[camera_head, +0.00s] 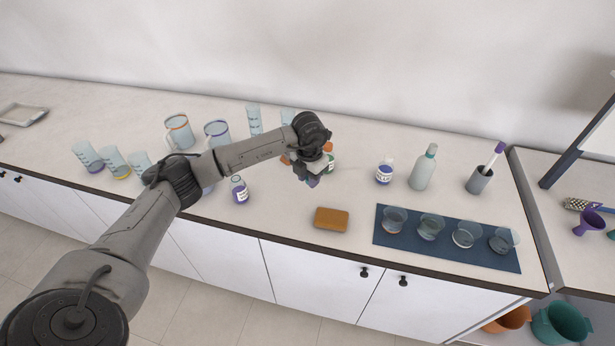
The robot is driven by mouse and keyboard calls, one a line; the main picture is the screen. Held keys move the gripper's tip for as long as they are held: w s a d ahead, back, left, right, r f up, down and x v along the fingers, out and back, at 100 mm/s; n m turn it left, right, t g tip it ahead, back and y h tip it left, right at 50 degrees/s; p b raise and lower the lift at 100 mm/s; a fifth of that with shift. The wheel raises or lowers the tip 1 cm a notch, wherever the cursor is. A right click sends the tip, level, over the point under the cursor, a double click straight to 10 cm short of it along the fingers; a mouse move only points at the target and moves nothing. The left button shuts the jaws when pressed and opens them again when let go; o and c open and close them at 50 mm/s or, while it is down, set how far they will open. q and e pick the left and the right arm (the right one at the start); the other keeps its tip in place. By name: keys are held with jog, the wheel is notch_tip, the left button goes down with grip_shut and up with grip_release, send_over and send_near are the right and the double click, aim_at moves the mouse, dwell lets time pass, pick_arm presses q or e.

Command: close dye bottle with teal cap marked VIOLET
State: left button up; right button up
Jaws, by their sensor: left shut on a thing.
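My left arm reaches in from the lower left over the counter. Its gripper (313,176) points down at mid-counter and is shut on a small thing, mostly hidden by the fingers. A small clear bottle (239,191) with violet liquid and a white label stands upright to the left of the gripper, near the front edge. I cannot read its label or make out a cap on it. My right gripper is out of view.
Bottles with orange (328,147) tops stand partly hidden behind the gripper. A blue-labelled bottle (384,173), a tall bottle (422,170) and a grey cup (479,180) stand right. An orange sponge (331,219) and a dark mat (449,257) with glasses lie in front. Beakers stand left.

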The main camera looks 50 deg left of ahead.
pick_arm(q)
jog(key=s+d+r+n, duration=0.1)
jog(key=d+r+n, duration=0.3)
jog(key=d+n, duration=0.4)
jog(key=s+d+r+n, duration=0.2)
jog(key=d+r+n, duration=0.2)
jog(key=d+n, duration=0.5)
jog(key=s+d+r+n, duration=0.1)
jog(key=d+r+n, duration=0.3)
jog(key=d+n, duration=0.5)
jog(key=shift+s+n, duration=0.2)
jog(key=shift+n, duration=3.8)
